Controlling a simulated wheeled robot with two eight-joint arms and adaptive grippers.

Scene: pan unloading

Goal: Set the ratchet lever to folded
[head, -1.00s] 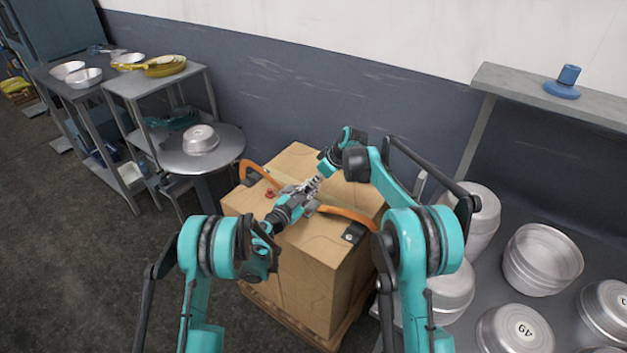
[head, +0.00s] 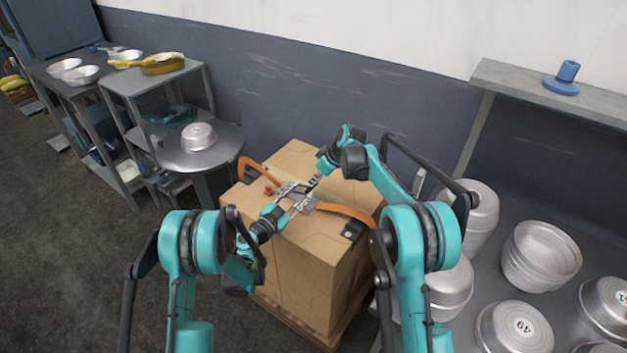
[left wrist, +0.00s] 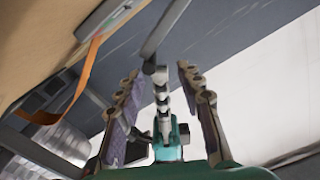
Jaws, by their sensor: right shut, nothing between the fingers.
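The ratchet (head: 300,199) sits on top of a large cardboard box, joined to an orange strap; grippers partly hide it. In the left wrist view its metal body (left wrist: 104,20) is at upper left, and a grey bar (left wrist: 166,27), apparently its lever, slants across the top. My left gripper (head: 290,190) is over the ratchet. In the left wrist view its two fingers (left wrist: 155,85) stand apart with nothing gripped; the bar's end lies near or beyond the fingertips. My right gripper (head: 313,183) is just behind the ratchet; it also shows between the left fingers (left wrist: 161,88), closed and empty.
The cardboard box (head: 300,260) stands on a wooden pallet (head: 318,335). The orange strap (head: 345,211) runs across its top. A metal table with several pans (head: 541,257) is at right. A round table with one pan (head: 198,136) is at left. Floor at lower left is clear.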

